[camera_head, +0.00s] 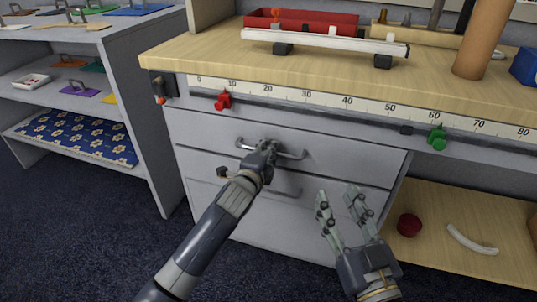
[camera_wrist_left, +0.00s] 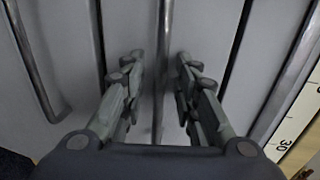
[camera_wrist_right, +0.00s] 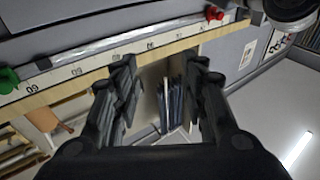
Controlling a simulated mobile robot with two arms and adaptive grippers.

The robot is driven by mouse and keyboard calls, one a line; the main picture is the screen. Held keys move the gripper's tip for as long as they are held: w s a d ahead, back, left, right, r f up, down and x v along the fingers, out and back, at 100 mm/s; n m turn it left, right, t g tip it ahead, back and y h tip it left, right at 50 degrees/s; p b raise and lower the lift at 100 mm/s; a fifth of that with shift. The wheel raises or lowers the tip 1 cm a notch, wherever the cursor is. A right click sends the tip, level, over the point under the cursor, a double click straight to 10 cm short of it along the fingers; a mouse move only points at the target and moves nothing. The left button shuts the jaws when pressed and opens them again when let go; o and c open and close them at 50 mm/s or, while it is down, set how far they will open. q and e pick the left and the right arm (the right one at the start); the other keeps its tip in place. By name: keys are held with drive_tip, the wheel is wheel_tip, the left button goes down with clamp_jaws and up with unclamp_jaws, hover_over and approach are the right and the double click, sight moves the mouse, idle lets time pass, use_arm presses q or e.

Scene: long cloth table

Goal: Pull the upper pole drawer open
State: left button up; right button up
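The upper drawer (camera_head: 330,146) is a grey front below the ruler edge of the bench and looks flush with the cabinet. Its metal bar handle (camera_head: 293,155) shows beside my left gripper (camera_head: 265,148), which partly hides it. In the left wrist view my left gripper (camera_wrist_left: 160,95) has its fingers apart, with the handle bar (camera_wrist_left: 161,60) running between them; I cannot tell whether they touch it. My right gripper (camera_head: 341,196) is open and empty in front of the cabinet's right side; it also shows open in the right wrist view (camera_wrist_right: 165,85).
A lower drawer (camera_head: 330,185) with its own handle (camera_head: 285,192) sits below. A red slider (camera_head: 223,100) and a green slider (camera_head: 437,138) are on the ruler rail. A grey shelf (camera_head: 118,60) stands left. A dark red ball (camera_head: 409,225) lies on the low shelf at right.

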use_arm(q)
drive_tip(key=shift+w+d, duration=0.1)
drive_tip(key=shift+w, duration=0.1)
use_arm(e)
drive_tip(key=shift+r, duration=0.35)
use_arm(q)
drive_tip(key=shift+c, duration=0.3)
clamp_jaws()
